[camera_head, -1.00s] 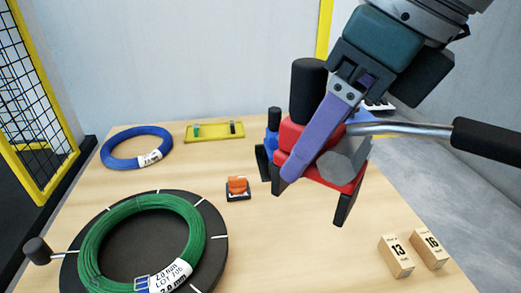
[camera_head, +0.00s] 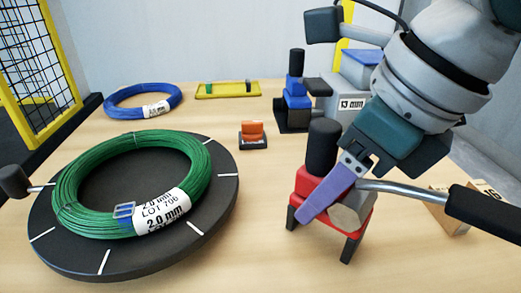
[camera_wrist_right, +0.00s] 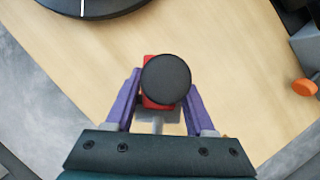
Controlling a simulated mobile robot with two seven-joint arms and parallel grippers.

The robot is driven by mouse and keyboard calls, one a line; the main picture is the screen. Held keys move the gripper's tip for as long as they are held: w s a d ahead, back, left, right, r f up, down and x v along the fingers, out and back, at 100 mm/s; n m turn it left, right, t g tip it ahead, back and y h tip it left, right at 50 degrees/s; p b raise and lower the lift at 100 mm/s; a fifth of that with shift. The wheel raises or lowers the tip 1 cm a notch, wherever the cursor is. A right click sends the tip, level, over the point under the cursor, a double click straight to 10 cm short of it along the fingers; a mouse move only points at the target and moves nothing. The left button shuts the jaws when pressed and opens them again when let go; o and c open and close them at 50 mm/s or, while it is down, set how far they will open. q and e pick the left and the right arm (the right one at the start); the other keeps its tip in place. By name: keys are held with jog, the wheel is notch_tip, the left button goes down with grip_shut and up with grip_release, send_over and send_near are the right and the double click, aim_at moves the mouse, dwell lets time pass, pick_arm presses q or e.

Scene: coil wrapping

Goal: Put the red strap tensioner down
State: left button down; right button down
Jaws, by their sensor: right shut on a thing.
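The red strap tensioner (camera_head: 311,184) has a black upright knob, dark legs and a silver lever with a black grip. It is at the right of the head view, low over or on the table's front right; I cannot tell whether its legs touch the wood. My right gripper (camera_head: 318,205) is shut on it, with a purple finger across its side. In the right wrist view the tensioner (camera_wrist_right: 150,103) sits between both purple fingers of the right gripper (camera_wrist_right: 160,100), mostly hidden under its round black knob. My left gripper is not in view.
A green wire coil (camera_head: 75,170) lies on a black turntable (camera_head: 225,200) at left. Behind are a blue coil (camera_head: 120,108), a yellow tray (camera_head: 228,94), an orange item (camera_head: 253,131) and a blue tool (camera_head: 296,88). The table's middle (camera_head: 265,225) is clear.

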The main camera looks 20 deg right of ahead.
jog(key=shift+w, duration=0.1)
jog(key=shift+f, duration=0.1)
jog(key=shift+c, duration=1.3)
grip_release()
jog(key=shift+r+p, duration=0.3)
jog(key=shift+r, duration=0.05)
jog(key=p+v, duration=0.1)
jog(key=v, duration=1)
jog(key=shift+f, duration=0.1)
jog(key=shift+s+d+r, duration=0.15)
jog(key=shift+s+r, duration=0.05)
jog(key=shift+r, duration=0.1)
